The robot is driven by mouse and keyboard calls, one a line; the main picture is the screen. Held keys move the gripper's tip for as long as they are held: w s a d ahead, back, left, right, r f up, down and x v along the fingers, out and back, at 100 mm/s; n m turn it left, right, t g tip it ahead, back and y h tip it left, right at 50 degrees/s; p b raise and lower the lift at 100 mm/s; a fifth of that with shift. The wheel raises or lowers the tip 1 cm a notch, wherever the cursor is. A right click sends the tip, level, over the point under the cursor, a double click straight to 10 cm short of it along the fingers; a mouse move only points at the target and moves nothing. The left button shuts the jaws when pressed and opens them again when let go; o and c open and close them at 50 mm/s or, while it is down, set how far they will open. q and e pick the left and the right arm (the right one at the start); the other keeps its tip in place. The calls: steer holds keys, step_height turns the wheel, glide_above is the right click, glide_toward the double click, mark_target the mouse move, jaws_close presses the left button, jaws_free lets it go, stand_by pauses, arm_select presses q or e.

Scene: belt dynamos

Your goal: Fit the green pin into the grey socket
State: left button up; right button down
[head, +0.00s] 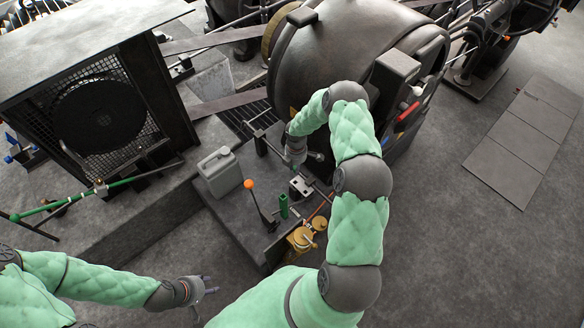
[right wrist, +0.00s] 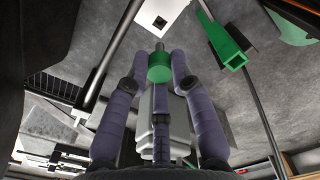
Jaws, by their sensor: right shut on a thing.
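The green pin (right wrist: 160,68), a short green cylinder with a thin grey tip, is held between the fingers of my right gripper (right wrist: 160,85) in the right wrist view. My right gripper (head: 297,157) hangs above the machine's base in the head view, where I cannot make out the pin. The grey socket appears to be the pale block with a dark hole (right wrist: 150,16), just beyond the pin's tip and apart from it; it also shows in the head view (head: 300,187), below my right gripper. My left gripper (head: 207,287) is empty, fingers apart, at the lower left.
A green upright holder (head: 283,206) stands beside the socket, also in the right wrist view (right wrist: 222,42). An orange-knobbed lever (head: 257,205), a grey canister (head: 220,172) and brass parts (head: 302,238) stand close by. A large dark dynamo (head: 340,50) rises behind.

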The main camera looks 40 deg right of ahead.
stand_by(0.3)
steer(key=shift+f+b, duration=2.3)
steer(key=shift+f, duration=0.6)
steer(key=shift+f+b, duration=1.65)
steer(key=shift+f, duration=0.3)
steer(key=c, duration=1)
jaws_free()
steer(key=shift+r, duration=0.15)
